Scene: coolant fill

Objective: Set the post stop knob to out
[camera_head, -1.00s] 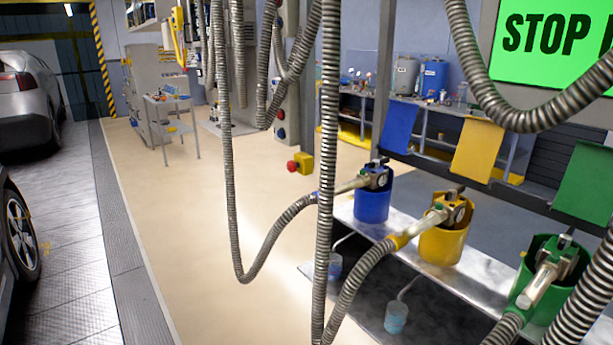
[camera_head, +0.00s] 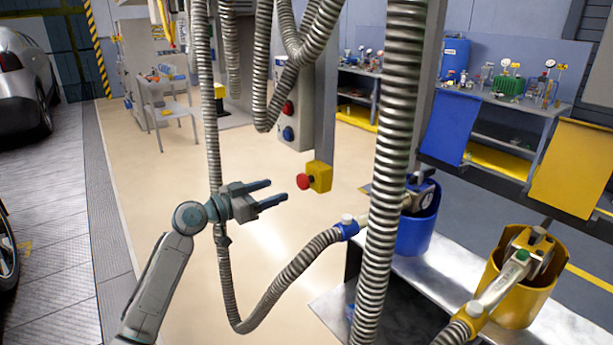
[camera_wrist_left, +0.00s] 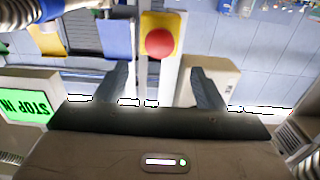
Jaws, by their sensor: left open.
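The post stop knob (camera_head: 303,181) is red and round, on the left face of a yellow box (camera_head: 319,176) fixed to a grey post (camera_head: 326,110). My left gripper (camera_head: 277,192) is open and empty, its two fingers pointing right at the knob with a small gap left. In the left wrist view the knob (camera_wrist_left: 160,43) shows ahead of the fingertips and between them, in front of the yellow box (camera_wrist_left: 152,20). The green screen (camera_wrist_left: 22,101) reads "STOP IN", upside down there. My right gripper is in neither view.
A ribbed hose (camera_head: 400,120) hangs right of the post, and another (camera_head: 210,100) hangs close by my left wrist. Blue (camera_head: 416,235) and yellow (camera_head: 520,295) holders with nozzles stand on a bench at right. The floor (camera_head: 160,220) at left is clear.

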